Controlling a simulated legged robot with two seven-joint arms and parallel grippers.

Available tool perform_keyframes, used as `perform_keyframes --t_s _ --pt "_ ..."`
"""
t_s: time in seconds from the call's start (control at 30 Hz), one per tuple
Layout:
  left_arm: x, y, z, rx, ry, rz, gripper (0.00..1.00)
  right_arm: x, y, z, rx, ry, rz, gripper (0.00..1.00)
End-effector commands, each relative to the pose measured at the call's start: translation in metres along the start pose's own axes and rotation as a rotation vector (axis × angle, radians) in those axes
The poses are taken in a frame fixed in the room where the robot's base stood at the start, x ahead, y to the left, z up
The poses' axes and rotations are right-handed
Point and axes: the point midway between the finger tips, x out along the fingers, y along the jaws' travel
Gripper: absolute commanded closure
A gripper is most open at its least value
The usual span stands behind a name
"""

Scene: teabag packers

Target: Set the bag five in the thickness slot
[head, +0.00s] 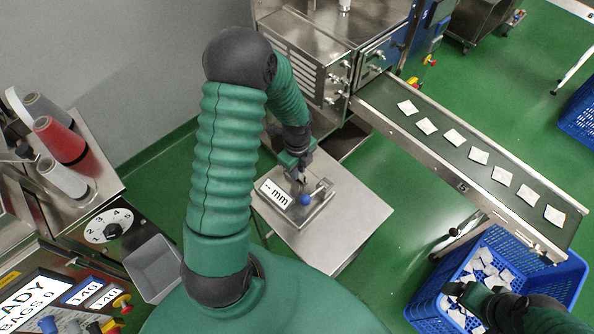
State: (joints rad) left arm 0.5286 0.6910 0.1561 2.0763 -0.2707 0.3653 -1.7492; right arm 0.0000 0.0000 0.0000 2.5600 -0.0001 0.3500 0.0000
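The thickness gauge (272,194), with a "-- mm" display, a metal base and a blue ball (305,200), stands on a small steel table (345,232). My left gripper (299,184) points down at the gauge beside the blue ball. It hides much of the slot, and I cannot see a bag there or tell whether its fingers are closed. Several white square teabags (478,156) lie in a row on the conveyor; none shows a readable number, so I cannot tell which is bag five. My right gripper (453,291) is over the blue crate (567,275), its fingers too small to read.
More white bags (484,262) lie loose in the crate below the conveyor's end. A steel machine (305,50) stands behind the gauge table. A grey bin (153,268), a numbered dial (108,226) and a display panel (45,302) are at left. The gauge table's front is clear.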

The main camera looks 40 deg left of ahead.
Motion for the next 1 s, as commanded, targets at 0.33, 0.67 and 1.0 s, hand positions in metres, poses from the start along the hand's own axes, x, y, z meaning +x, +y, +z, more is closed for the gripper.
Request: perform_keyframes --t_s 0.33,0.67,1.0 --pt "-0.028 0.014 -0.007 -0.001 0.018 0.033 0.67 -0.006 0.0 -0.001 0.0 0.0 0.0 0.13" --pt "-0.113 0.01 -0.007 -0.001 0.01 0.026 0.67 -0.023 0.0 -0.005 0.0 0.0 0.0 0.13" --pt "-0.139 0.016 -0.054 -0.433 -0.014 -0.033 0.67 -0.025 0.0 -0.006 0.0 0.0 0.0 0.13"
